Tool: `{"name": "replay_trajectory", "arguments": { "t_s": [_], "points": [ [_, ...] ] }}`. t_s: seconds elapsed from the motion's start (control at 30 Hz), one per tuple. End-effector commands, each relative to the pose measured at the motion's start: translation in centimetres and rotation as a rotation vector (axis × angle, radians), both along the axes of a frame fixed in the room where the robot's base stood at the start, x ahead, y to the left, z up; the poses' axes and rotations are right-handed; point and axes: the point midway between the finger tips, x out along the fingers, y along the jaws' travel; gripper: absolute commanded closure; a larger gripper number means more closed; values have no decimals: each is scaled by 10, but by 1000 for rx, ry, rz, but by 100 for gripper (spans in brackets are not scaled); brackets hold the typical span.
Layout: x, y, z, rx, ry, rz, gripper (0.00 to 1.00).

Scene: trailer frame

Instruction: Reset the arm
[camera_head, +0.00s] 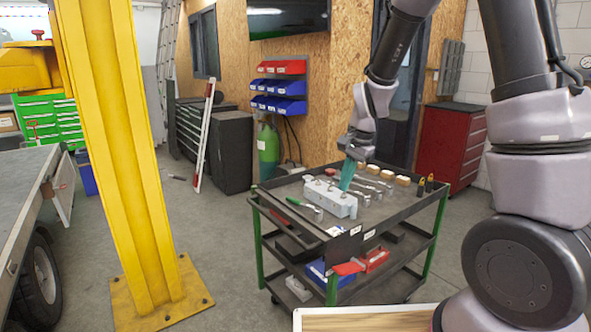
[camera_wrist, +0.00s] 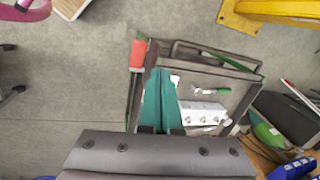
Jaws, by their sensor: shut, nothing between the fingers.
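My gripper (camera_head: 348,172) has teal fingers and hangs over the tool cart, pointing down, just by a light grey block with several round knobs (camera_head: 328,198). In the wrist view the teal fingers (camera_wrist: 162,90) are together with nothing between them. The grey block (camera_wrist: 203,113) lies to their right there, on the cart's top. I cannot tell whether the fingertips touch the block. My arm comes in from the upper right in the head view.
The dark cart (camera_head: 300,235) with green legs carries wrenches, small wooden blocks (camera_head: 380,172) and a green-handled tool (camera_head: 304,204). A yellow post (camera_head: 125,150) stands left, beside a trailer (camera_head: 22,205). A red cabinet (camera_head: 450,145) stands behind right. Floor between post and cart is clear.

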Motion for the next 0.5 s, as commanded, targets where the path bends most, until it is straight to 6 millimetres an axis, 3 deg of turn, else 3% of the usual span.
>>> {"name": "replay_trajectory", "arguments": {
  "t_s": [0.03,0.2,0.5],
  "points": [
    [-5,-8,27,20,-37,18,100],
    [-32,-33,97,48,-144,101,100],
    [-103,-76,189,-1,-354,240,100]
  ]
}}
